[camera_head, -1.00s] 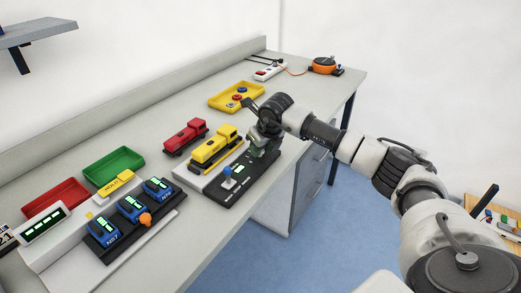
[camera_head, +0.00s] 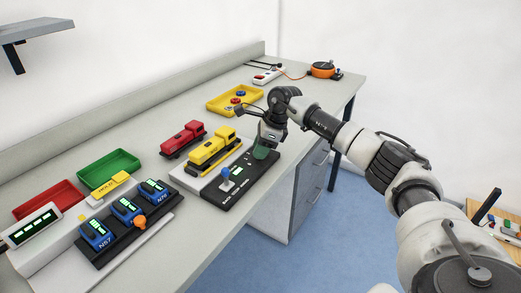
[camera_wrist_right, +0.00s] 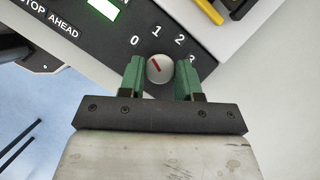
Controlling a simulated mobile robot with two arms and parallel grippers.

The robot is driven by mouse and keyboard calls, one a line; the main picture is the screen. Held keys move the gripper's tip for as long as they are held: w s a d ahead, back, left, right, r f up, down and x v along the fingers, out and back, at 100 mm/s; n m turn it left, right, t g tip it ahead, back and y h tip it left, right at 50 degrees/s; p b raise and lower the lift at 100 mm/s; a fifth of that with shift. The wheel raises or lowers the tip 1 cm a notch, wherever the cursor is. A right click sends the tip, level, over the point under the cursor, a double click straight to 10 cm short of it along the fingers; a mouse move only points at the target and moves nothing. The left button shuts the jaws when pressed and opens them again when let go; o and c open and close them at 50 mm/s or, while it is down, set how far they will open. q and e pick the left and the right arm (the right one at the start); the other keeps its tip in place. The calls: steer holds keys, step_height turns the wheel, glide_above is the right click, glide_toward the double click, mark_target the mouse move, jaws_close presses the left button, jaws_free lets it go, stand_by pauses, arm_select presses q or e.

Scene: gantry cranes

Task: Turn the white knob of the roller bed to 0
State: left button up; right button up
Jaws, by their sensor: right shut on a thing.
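The roller bed's black panel (camera_head: 240,187) lies near the table's front edge. In the head view my right gripper (camera_head: 261,153) is down at the panel's far end and hides the knob. In the right wrist view the white knob (camera_wrist_right: 160,69) sits between the green fingertips of my right gripper (camera_wrist_right: 160,77), which is shut on it. The knob's red mark points up-left, about toward the printed 0 (camera_wrist_right: 134,41). The numbers 1, 2 and 3 run to the right of it. My left gripper is not in view.
A blue-topped lever (camera_head: 226,174) stands on the same panel. A yellow locomotive (camera_head: 210,150) and a red one (camera_head: 183,139) stand behind it. A blue-unit console (camera_head: 125,212) with an orange knob is to the left. A yellow tray (camera_head: 235,100) lies farther back.

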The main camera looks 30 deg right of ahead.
steer(key=shift+w+n+g, duration=0.1)
steer(key=shift+n+g, duration=0.3)
steer(key=shift+n, duration=0.7)
steer(key=o, duration=0.9)
steer(key=v, duration=1.1)
steer(key=shift+d+f+b, duration=0.1)
steer(key=shift+d+b, duration=0.1)
steer(key=shift+b, duration=0.2)
steer(key=shift+f, duration=0.1)
